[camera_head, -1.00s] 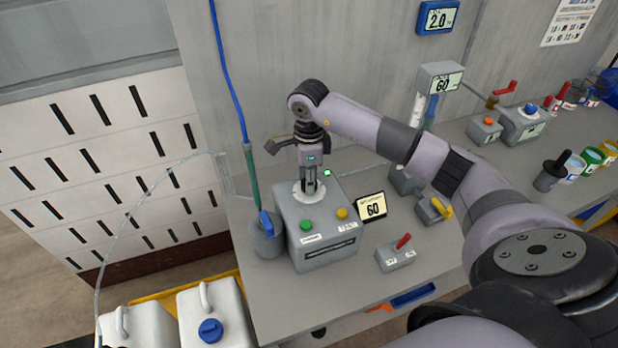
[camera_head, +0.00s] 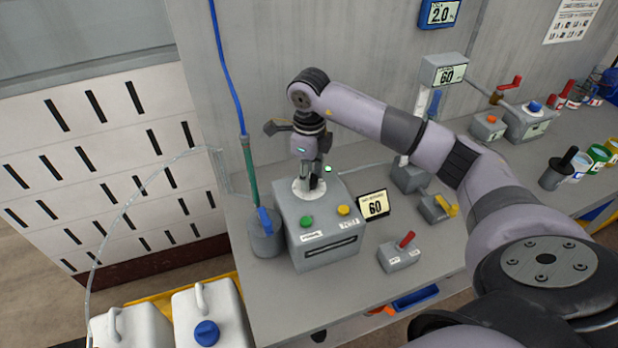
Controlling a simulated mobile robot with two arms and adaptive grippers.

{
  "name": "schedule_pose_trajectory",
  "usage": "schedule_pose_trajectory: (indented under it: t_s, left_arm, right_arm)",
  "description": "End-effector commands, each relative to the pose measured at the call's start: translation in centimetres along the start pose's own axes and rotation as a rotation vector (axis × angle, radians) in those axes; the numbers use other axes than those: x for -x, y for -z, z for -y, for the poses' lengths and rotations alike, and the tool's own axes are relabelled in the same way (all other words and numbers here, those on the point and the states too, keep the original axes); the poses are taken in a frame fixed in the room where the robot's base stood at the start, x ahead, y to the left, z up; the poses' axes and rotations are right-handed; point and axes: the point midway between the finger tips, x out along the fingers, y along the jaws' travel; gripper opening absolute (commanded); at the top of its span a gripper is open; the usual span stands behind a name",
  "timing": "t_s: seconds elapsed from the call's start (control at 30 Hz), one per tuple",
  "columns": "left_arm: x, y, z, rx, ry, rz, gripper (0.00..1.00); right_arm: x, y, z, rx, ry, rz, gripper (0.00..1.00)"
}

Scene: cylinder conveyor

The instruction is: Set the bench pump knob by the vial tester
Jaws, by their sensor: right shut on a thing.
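The bench pump looks to be the grey box (camera_head: 326,228) with green and yellow buttons at the bench's left front. A white round dial (camera_head: 296,187) is on its top. My right gripper (camera_head: 311,183) points down over this dial, shut on the knob there; the fingers mostly hide the knob, so its setting cannot be read. A small sign reading 60 (camera_head: 374,205) stands right of the box. A grey display reading 60 (camera_head: 446,75) and a blue display reading 2.0 (camera_head: 441,12) are behind; which one is the vial tester is unclear. My left gripper is out of view.
A grey pot with a blue lever (camera_head: 264,238) stands close left of the box. A red-lever switch (camera_head: 401,252) and a yellow-lever block (camera_head: 437,208) are to the right. White jugs (camera_head: 208,318) stand at lower left. Bare bench lies in front.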

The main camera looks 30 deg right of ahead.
Motion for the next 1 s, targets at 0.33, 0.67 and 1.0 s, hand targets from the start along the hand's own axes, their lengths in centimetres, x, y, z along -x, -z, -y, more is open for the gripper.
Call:
schedule_pose_trajectory:
  t_s: [0.33,0.67,1.0]
  left_arm:
    - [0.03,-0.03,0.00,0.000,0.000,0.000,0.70]
    - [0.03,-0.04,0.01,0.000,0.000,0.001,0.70]
    - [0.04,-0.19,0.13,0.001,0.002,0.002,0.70]
  right_arm:
    - [0.09,-0.01,0.04,-0.006,0.001,0.001,0.37]
    - [0.04,-0.01,0.00,-0.004,0.000,0.000,0.54]
    - [1.02,-0.10,0.06,-0.004,0.002,0.003,0.54]
